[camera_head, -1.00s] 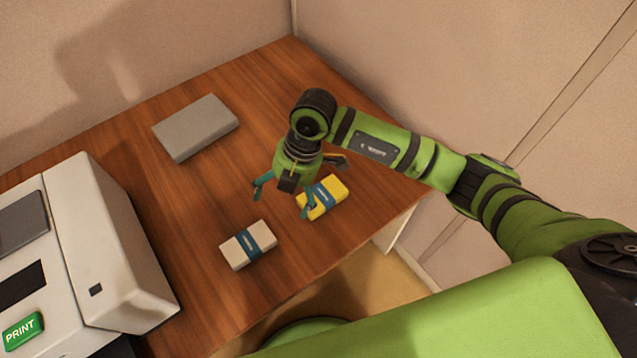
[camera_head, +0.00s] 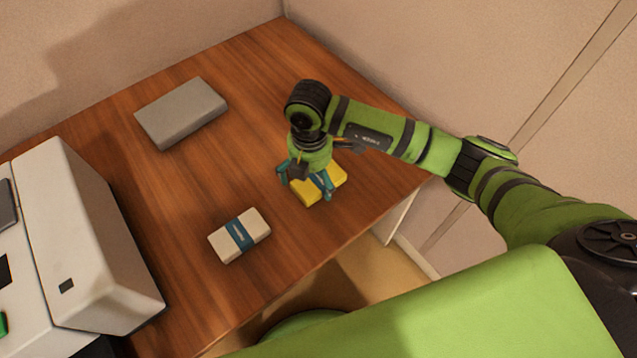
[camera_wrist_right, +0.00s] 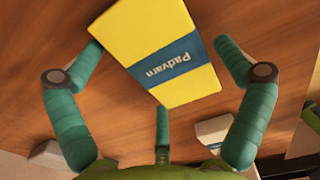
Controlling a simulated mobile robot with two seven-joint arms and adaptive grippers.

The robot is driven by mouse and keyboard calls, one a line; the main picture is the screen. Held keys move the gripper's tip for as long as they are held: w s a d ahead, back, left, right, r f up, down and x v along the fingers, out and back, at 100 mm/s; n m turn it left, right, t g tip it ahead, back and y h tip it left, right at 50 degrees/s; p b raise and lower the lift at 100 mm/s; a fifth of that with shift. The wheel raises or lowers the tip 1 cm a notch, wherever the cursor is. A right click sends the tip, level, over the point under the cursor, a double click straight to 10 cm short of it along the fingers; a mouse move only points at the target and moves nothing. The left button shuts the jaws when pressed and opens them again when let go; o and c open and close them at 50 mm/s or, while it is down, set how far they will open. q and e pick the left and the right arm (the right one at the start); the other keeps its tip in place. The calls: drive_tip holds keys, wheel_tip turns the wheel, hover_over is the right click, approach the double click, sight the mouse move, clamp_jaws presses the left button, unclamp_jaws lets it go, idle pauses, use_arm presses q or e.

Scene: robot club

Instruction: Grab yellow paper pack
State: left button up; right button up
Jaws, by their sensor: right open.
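The yellow paper pack (camera_head: 331,178) with a blue band lies on the wooden table near its right edge. My right gripper (camera_head: 305,184) is over it, pointing down, and partly hides it. In the right wrist view the pack (camera_wrist_right: 128,30) lies between the spread teal fingers of the right gripper (camera_wrist_right: 158,62); the band reads "Padvarn". The left fingertip looks close to the pack's edge; I cannot tell whether it touches. The right gripper is open. My left gripper is not in view.
A white pack (camera_head: 240,235) with a blue band lies left of the gripper, nearer the front edge. A grey block (camera_head: 181,112) lies at the back left. A white printer (camera_head: 80,235) stands at the left. The table (camera_head: 180,195) between them is clear.

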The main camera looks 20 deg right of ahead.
drive_tip(key=shift+r, duration=0.1)
drive_tip(key=c, duration=1.1)
